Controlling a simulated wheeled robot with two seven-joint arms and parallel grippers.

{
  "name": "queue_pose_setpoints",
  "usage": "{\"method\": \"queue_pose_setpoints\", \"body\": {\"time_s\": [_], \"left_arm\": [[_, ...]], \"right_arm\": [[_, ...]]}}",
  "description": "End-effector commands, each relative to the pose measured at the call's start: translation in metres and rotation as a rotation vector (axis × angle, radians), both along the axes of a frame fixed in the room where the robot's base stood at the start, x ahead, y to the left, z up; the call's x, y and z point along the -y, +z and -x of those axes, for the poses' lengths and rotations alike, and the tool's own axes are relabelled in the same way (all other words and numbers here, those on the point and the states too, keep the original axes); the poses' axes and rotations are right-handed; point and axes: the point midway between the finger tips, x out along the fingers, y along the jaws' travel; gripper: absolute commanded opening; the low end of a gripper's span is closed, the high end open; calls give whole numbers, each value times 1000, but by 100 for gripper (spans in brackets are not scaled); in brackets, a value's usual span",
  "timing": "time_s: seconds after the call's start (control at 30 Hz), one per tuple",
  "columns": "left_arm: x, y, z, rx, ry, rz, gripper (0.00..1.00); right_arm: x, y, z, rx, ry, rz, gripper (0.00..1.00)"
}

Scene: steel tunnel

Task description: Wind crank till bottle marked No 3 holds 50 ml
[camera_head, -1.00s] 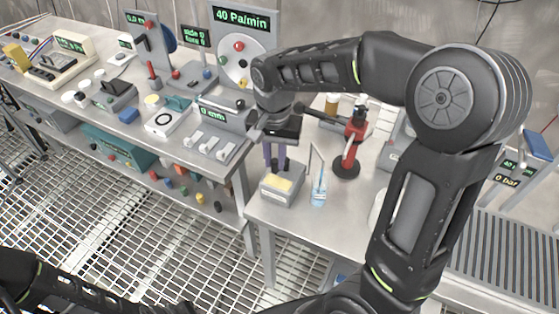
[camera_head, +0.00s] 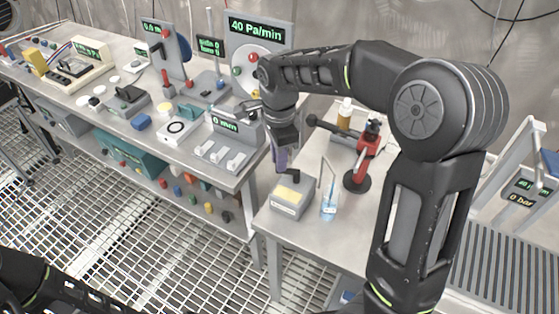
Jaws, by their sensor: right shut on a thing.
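A small grey box (camera_head: 291,199) with a pale yellow label stands near the left edge of the right-hand bench. A dark crank (camera_head: 291,175) shows on its top. My right gripper (camera_head: 280,160), with purple fingers, points down at the back left of the box. It is shut on the crank's handle, mostly hidden between the fingers. A clear bottle (camera_head: 329,208) with blue liquid and a thin tube stands just right of the box. Its marking and level are too small to read. My left gripper is out of view.
A red stand (camera_head: 363,160) with a black round foot is right of the bottle. An amber bottle (camera_head: 344,117) stands behind. The left bench (camera_head: 195,133) carries several instruments and switches. A gap with grating floor (camera_head: 150,235) lies in front.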

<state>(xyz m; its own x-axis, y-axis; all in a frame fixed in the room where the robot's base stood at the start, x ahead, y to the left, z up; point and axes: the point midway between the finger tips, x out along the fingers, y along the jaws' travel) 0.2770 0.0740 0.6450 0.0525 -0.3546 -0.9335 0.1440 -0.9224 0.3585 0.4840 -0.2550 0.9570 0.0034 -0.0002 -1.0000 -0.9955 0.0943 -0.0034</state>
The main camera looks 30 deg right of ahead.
Motion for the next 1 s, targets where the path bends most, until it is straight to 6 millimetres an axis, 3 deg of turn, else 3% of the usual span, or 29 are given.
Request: {"method": "queue_pose_setpoints", "body": {"time_s": [0.5, 1.0], "left_arm": [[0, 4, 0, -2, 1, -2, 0], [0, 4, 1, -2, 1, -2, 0]], "right_arm": [[11, 2, -13, 4, -354, 0, 0], [13, 1, -14, 4, -400, 0, 0]]}}
